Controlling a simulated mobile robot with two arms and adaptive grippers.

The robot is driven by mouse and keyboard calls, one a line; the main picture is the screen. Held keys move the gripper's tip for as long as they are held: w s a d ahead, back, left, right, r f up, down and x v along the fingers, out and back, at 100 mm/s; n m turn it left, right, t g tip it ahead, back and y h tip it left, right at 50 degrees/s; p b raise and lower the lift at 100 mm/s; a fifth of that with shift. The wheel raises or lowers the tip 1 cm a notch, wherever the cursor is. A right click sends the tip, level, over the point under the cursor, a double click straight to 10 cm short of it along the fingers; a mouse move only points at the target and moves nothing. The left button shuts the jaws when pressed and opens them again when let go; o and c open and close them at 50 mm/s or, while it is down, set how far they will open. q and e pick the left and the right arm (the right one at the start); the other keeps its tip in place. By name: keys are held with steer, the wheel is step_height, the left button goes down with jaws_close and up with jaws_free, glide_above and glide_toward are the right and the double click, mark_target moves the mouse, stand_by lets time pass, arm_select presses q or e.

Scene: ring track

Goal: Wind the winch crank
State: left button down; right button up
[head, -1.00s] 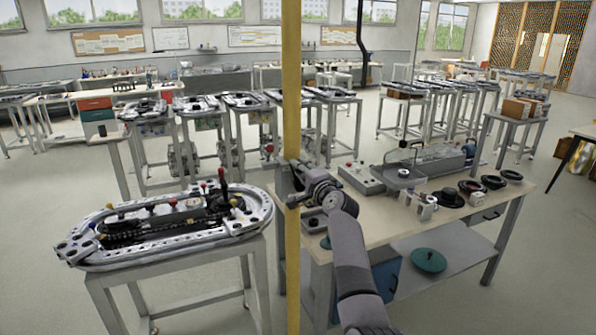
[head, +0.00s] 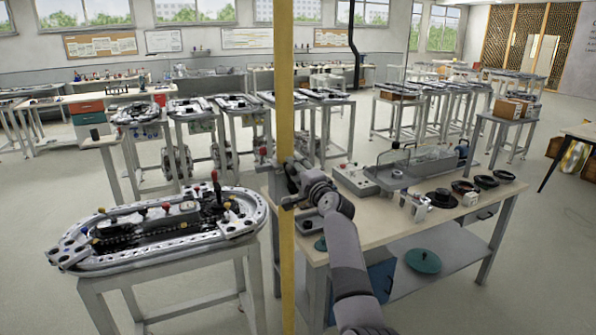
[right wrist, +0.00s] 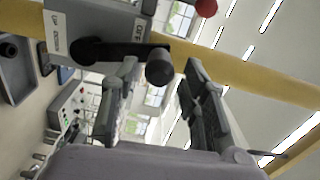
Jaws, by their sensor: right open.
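In the right wrist view the winch (right wrist: 62,72) is a grey housing with white labels. Its black crank (right wrist: 118,50) runs from a round hub to a dark cylindrical knob (right wrist: 159,68). My right gripper (right wrist: 159,72) is open, with one finger on each side of the knob in the picture. I cannot tell whether either finger touches it. In the head view my right gripper (head: 289,187) is at the yellow post, where post and wrist hide most of the winch and the crank. My left gripper is not in view.
The yellow post (head: 286,90) stands upright in front of me. A workbench (head: 395,230) with a control box and several round parts is at right. An oval track (head: 150,264) on a stand is at left. Open floor (head: 60,200) lies around them.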

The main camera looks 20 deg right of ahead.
steer(key=s, duration=1.2)
steer(key=shift+d, duration=0.2)
